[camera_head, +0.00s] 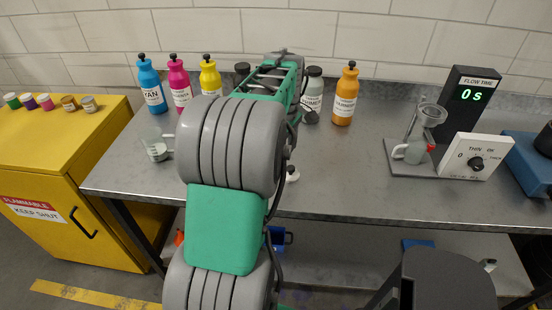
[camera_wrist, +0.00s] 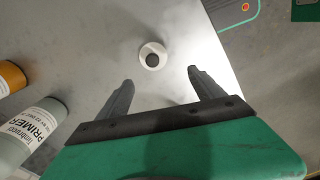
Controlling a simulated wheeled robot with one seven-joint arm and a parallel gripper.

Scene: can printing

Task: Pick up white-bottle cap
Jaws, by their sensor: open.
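The white-bottle cap (camera_wrist: 152,57) is a small white round piece with a dark knob at its centre. It stands on the grey table, just beyond my fingertips in the wrist view. In the head view a small white piece (camera_head: 292,175) near the table's front edge, right of my arm, looks like the same cap. My gripper (camera_wrist: 160,78) is open and empty, its two dark fingers spread, with the cap ahead of the gap and not between them. In the head view my arm hides much of the table's middle.
The primer bottle (camera_wrist: 36,135) and orange bottle (camera_wrist: 11,77) are left of my gripper in the wrist view. Cyan (camera_head: 152,86), magenta (camera_head: 179,84) and yellow (camera_head: 210,78) bottles line the back. A flow-time stand (camera_head: 408,172) is at right. The table around the cap is clear.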

